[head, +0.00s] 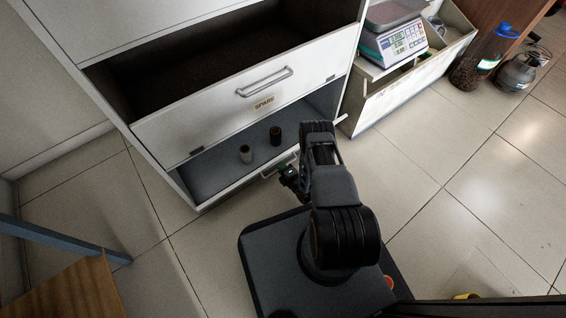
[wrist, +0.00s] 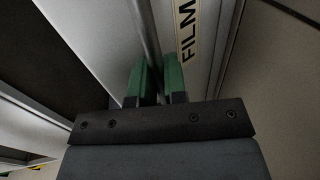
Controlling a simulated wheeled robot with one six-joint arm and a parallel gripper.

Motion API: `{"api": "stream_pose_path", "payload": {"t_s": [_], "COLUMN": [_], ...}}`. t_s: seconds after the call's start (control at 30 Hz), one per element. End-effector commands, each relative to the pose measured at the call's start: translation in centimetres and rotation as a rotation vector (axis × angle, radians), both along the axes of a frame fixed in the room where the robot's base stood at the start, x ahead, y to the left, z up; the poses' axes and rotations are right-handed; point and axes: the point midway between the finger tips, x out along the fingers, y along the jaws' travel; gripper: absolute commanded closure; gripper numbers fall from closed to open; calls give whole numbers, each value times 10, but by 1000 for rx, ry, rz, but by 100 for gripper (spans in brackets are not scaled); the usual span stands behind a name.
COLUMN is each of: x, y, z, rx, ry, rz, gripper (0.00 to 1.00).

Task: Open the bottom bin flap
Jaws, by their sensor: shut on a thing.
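The bottom bin flap (head: 226,191) is a pale panel low on the white cabinet, seen steeply from above in the head view. Its bar handle (wrist: 146,30) runs between my green fingertips in the wrist view. A "FILM" label (wrist: 187,32) is beside the handle on the flap's face. My gripper (head: 288,173) is at the handle in the head view, and in the wrist view (wrist: 154,80) it is shut on the bar. My arm hides the right part of the flap.
Above, the "SPARE" flap (head: 240,97) is tilted outward over a dark bin. A scale (head: 396,32) sits on a low unit to the right.

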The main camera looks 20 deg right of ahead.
Motion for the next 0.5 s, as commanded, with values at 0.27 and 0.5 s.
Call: {"api": "stream_pose_path", "payload": {"t_s": [0.27,0.5], "x": [-12,-15], "y": [-3,-5], "z": [-14,-17], "rx": [4,4], "ry": [2,1], "rz": [1,0], "gripper": [100,100]}}
